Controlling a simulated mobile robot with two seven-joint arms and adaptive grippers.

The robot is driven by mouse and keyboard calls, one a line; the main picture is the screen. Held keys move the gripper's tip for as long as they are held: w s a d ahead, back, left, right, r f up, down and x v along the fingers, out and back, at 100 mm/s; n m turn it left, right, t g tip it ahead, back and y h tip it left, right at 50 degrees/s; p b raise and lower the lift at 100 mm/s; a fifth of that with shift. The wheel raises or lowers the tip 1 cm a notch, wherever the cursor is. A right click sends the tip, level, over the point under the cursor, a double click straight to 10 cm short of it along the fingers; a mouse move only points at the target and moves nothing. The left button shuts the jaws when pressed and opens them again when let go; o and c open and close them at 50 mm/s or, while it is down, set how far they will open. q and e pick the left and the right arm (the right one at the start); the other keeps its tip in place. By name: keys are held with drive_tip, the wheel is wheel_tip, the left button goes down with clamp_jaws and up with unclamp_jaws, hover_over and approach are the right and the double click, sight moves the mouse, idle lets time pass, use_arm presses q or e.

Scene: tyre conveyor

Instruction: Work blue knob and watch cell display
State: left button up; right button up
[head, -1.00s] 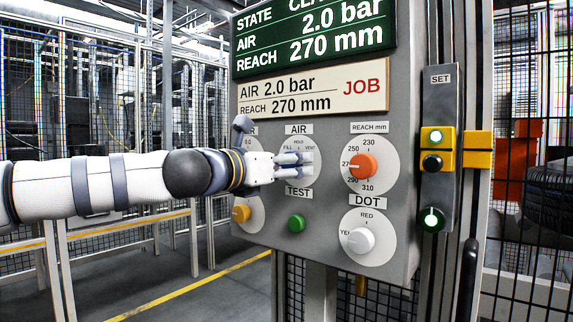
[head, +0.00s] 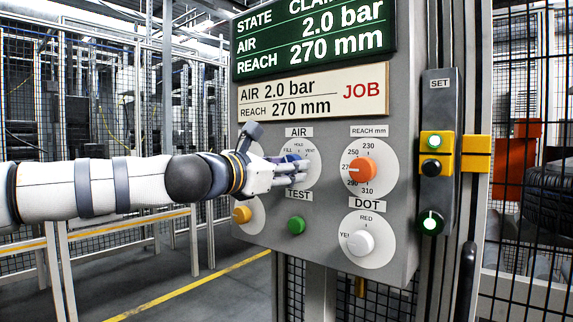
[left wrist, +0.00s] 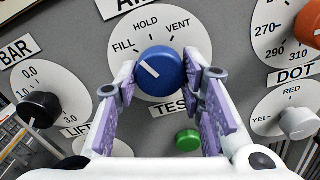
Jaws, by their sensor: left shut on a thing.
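The blue knob (left wrist: 162,80) sits on the AIR dial of the grey panel; its white line points up-left, toward FILL. In the head view a bit of the blue knob (head: 291,158) shows above my fingers. My left gripper (head: 296,172) is shut on it, with one finger on each side in the left wrist view (left wrist: 160,70). The green cell display (head: 312,42) reads AIR 2.0 bar and REACH 270 mm; its STATE word is cut off after "CLA". My right gripper is not in view.
A JOB card (head: 313,95) asks AIR 2.0 bar, REACH 270 mm. Near the blue knob are an orange REACH knob (head: 361,169), white DOT knob (head: 361,242), green TEST button (head: 296,223) and black BAR knob (left wrist: 40,108). A SET post (head: 437,105) stands right.

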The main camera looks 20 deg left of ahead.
use_arm(q)
drive_tip(key=m+p, duration=0.1)
drive_tip(key=m, duration=0.3)
drive_tip(key=shift+m, duration=0.4)
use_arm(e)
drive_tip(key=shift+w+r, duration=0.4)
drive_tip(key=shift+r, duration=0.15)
use_arm(q)
drive_tip(key=o, duration=1.1)
drive_tip(key=shift+o, duration=0.2)
drive_tip(key=v, duration=1.2)
